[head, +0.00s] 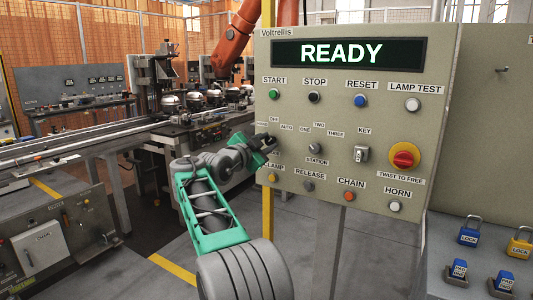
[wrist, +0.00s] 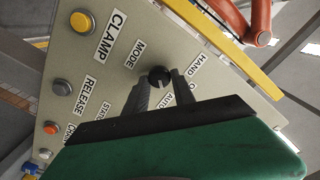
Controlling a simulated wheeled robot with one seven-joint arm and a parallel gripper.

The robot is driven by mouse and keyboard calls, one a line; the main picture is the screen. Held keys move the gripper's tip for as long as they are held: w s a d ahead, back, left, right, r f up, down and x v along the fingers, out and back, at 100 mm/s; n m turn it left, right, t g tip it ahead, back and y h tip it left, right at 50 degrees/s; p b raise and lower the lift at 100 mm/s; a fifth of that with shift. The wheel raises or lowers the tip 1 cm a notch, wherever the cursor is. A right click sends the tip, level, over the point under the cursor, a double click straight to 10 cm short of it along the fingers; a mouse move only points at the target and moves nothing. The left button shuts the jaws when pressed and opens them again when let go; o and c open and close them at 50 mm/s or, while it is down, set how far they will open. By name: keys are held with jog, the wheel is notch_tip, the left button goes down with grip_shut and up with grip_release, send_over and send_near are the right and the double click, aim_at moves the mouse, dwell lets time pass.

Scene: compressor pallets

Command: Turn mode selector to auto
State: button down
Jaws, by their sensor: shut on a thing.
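The control panel (head: 330,113) reads READY on its display. The mode selector, a round dark knob (wrist: 159,75), shows in the wrist view beside the MODE label (wrist: 134,55). In the head view it is hidden behind my gripper (head: 270,143), under the OFF and AUTO labels (head: 286,127). My gripper's two fingers (wrist: 160,84) are shut on the knob, one on each side. I cannot tell which position the knob points to.
The yellow clamp button (head: 273,177) and grey release button (head: 308,186) sit below my gripper. The station knob (head: 315,148) and key switch (head: 361,153) are to its right. A red stop button (head: 403,155) is farther right. A yellow post (head: 267,225) stands at the panel's left edge.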

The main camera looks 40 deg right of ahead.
dwell(0.4)
jog(key=c, duration=1.1)
grip_release()
jog(key=shift+o, duration=0.2)
jog(key=v, duration=0.7)
jog(key=shift+a+b, duration=0.3)
jog(key=shift+a, duration=0.05)
jog(key=shift+r, duration=0.15)
